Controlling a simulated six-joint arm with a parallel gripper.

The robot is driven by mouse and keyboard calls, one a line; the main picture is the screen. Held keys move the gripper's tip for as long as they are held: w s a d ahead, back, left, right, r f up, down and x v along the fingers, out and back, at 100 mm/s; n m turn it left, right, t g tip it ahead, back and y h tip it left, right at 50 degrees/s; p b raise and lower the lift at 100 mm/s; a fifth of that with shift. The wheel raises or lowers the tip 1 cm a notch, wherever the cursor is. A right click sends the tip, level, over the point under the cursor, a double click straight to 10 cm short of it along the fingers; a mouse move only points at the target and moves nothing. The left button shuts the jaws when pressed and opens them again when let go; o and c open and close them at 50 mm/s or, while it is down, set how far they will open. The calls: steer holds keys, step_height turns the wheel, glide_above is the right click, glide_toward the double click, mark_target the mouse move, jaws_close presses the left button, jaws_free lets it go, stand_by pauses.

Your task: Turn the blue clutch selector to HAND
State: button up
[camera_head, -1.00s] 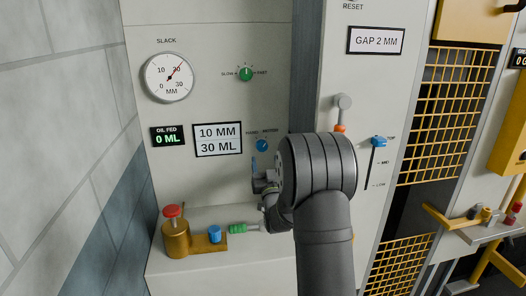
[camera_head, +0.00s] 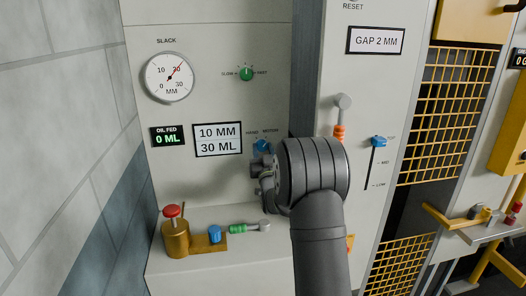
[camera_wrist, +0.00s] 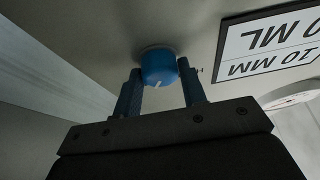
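The blue clutch selector (camera_head: 261,146) is a round knob on the pale panel, between the small labels HAND on its left and MOTOR on its right. My gripper (camera_head: 259,162) is just below and in front of it, partly covering it in the head view. In the wrist view the blue selector (camera_wrist: 158,67) sits between the tips of my two blue fingers (camera_wrist: 160,75), one on each side. Narrow gaps seem to show beside it, so the fingers look open around it. A short white mark shows on its face; which label it points to I cannot tell.
A green speed knob (camera_head: 246,74) is above the selector, and a display (camera_head: 217,139) reading 10 MM 30 ML is at its left. A cabinet side stands at right.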

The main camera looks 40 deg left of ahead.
steer(key=shift+n, duration=0.4)
steer(key=n+g+y, duration=0.1)
steer(key=n, duration=0.2)
steer(key=n+g, duration=0.2)
steer(key=n, duration=0.1)
steer(key=n+g+y, duration=0.1)
steer(key=n, duration=0.2)
steer(key=shift+w+d+y, duration=0.15)
steer(key=shift+w+y, duration=0.05)
steer(key=shift+y, duration=0.1)
steer(key=n+g, duration=0.1)
steer(key=n, duration=0.1)
steer(key=n+g, duration=0.1)
steer(key=n, duration=0.2)
steer(key=shift+r+g, duration=0.15)
steer(key=shift+g, duration=0.25)
steer(key=shift+n+g, duration=0.7)
steer(key=shift+n, duration=1.2)
steer(key=o, duration=1)
